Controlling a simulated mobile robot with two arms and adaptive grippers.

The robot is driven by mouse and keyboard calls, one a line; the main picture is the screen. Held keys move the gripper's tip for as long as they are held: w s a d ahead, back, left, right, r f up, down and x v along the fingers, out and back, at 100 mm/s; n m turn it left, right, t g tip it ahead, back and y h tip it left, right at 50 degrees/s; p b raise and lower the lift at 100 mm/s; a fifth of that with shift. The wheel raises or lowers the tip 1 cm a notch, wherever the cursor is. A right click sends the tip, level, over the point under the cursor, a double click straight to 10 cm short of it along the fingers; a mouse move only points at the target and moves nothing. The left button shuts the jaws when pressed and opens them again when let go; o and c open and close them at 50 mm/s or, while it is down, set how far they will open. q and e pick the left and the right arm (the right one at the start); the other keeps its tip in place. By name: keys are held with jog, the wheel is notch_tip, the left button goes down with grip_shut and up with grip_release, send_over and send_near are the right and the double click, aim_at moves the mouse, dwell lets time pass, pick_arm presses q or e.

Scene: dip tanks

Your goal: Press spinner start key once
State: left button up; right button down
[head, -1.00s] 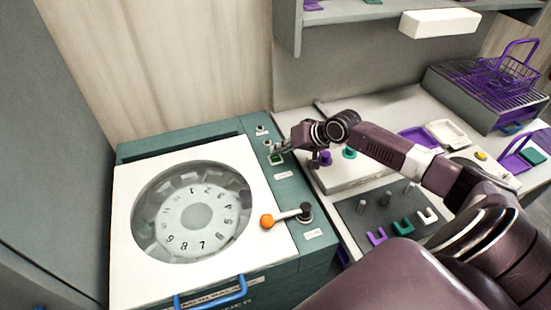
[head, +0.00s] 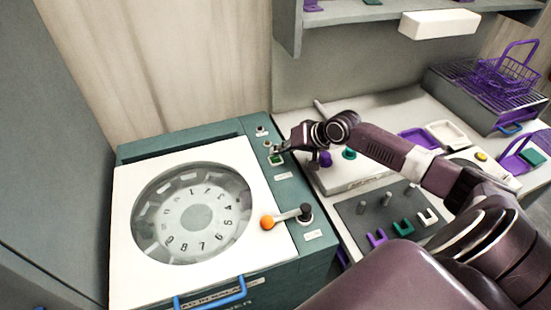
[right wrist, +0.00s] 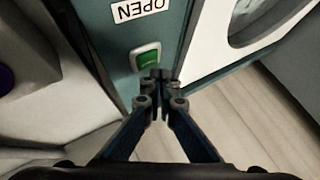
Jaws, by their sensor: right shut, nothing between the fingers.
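The spinner is a teal machine with a white lid (head: 125,215) and a round window over a numbered rotor (head: 196,217). On its right-hand panel is a green key (head: 276,161), also in the right wrist view (right wrist: 146,59). There a label reading OPEN (right wrist: 140,10) is upside down beside this key. My right gripper (head: 279,153) is shut and empty, its tips over the panel. In the right wrist view its joined fingertips (right wrist: 160,74) overlap the key's lower right edge; contact is unclear. I cannot make out a start label. My left gripper is out of view.
Right of the spinner, a bench holds a grey plate (head: 350,215) with pegs and coloured clips, and a purple basket (head: 510,75).

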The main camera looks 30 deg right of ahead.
jog(key=shift+f, duration=0.1)
jog(key=shift+f, duration=0.3)
